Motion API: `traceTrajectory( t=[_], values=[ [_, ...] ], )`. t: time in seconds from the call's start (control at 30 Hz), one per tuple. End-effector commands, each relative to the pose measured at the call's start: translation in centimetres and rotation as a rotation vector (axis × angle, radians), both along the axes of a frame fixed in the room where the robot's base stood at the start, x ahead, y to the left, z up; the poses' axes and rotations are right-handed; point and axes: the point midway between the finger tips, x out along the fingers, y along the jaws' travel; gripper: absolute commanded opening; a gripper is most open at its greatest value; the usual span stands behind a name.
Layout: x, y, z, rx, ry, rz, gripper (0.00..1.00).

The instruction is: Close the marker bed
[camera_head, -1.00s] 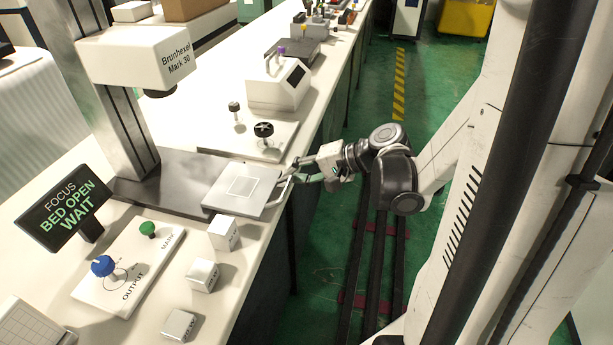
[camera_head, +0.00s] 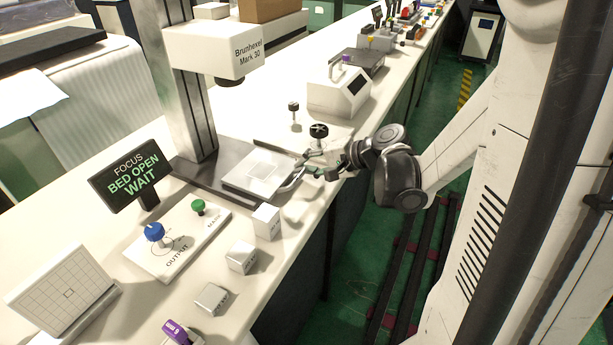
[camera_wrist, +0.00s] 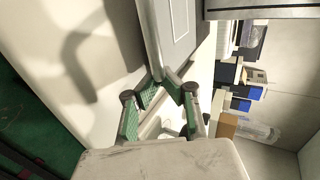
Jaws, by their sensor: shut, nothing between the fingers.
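The marker bed (camera_head: 262,171) is a light plate with an outlined square, on the dark base of the Brunhexel Mark 30 marker (camera_head: 213,50). It lies to the right of the marker's column, with a handle (camera_head: 292,184) on its right side. The display (camera_head: 139,178) reads "FOCUS BED OPEN WAIT". My gripper (camera_head: 301,169) is at the bed's handle side, its fingers pointing at the bed. In the wrist view the green-padded fingers of my gripper (camera_wrist: 160,84) are shut and empty, close to the bed's edge (camera_wrist: 152,45). Whether they touch it I cannot tell.
An output panel (camera_head: 172,262) with blue and green knobs and several white blocks (camera_head: 242,257) stand in front of the marker. A small stand with a black knob (camera_head: 318,130) and a white device (camera_head: 338,93) stand beyond my gripper. The floor aisle lies to the right.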

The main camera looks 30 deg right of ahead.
Motion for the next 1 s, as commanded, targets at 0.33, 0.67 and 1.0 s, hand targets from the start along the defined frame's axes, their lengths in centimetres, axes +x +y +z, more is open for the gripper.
traceTrajectory(
  t=[0.33, 0.67, 1.0],
  values=[
    [0.5, -0.2, 0.0, 0.000, -0.001, -0.013, 0.00],
    [-1.1, -1.1, 0.0, 0.000, -0.001, -0.009, 0.00],
    [-5.9, -4.3, 2.6, 0.000, 0.000, -0.004, 0.00]
  ],
)
